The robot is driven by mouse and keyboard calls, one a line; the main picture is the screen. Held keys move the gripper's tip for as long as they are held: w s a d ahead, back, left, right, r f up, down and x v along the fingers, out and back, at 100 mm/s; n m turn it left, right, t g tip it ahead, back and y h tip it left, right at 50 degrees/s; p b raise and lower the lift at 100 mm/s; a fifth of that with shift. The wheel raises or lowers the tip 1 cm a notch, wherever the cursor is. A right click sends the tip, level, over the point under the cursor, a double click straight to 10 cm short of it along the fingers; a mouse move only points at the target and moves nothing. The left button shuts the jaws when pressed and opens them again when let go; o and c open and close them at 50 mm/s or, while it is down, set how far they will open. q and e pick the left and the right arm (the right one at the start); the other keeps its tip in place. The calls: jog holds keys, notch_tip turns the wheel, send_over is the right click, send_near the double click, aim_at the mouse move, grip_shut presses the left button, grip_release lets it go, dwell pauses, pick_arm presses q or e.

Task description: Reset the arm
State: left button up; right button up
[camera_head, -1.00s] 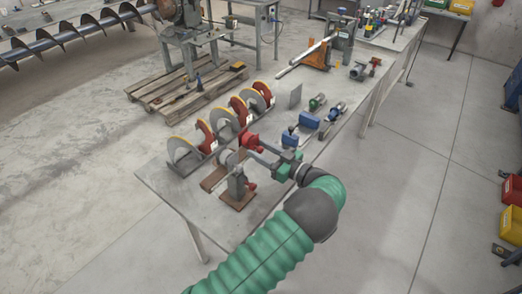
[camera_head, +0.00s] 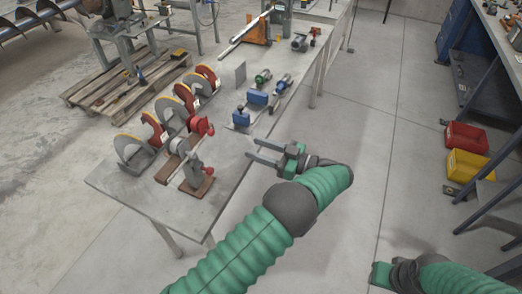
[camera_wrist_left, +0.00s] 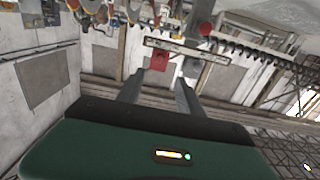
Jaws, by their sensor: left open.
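A grey stand (camera_head: 194,172) with red parts is on a brown base plate at the near end of the grey workbench (camera_head: 130,193). A red knobbed piece (camera_head: 200,126) shows just behind it; whether this piece is the task's arm I cannot tell. My left gripper (camera_head: 251,148) is open and empty, apart from the stand and to its right, at the bench's right edge. Its two fingers also show in the left wrist view (camera_wrist_left: 158,80), with a red part beyond them. Of my right arm, a piece shows at the bottom right; its fingers are not visible.
Several yellow-and-red curved discs (camera_head: 140,146) line the bench's left side. Blue blocks (camera_head: 257,98) and small cylindrical tools (camera_head: 282,83) lie farther back. A pallet (camera_head: 125,88) stands left on the floor. Red (camera_head: 464,136) and yellow (camera_head: 466,166) bins are right. Floor right of the bench is clear.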

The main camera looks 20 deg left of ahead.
pick_arm(q)
jog(key=shift+d, duration=0.4)
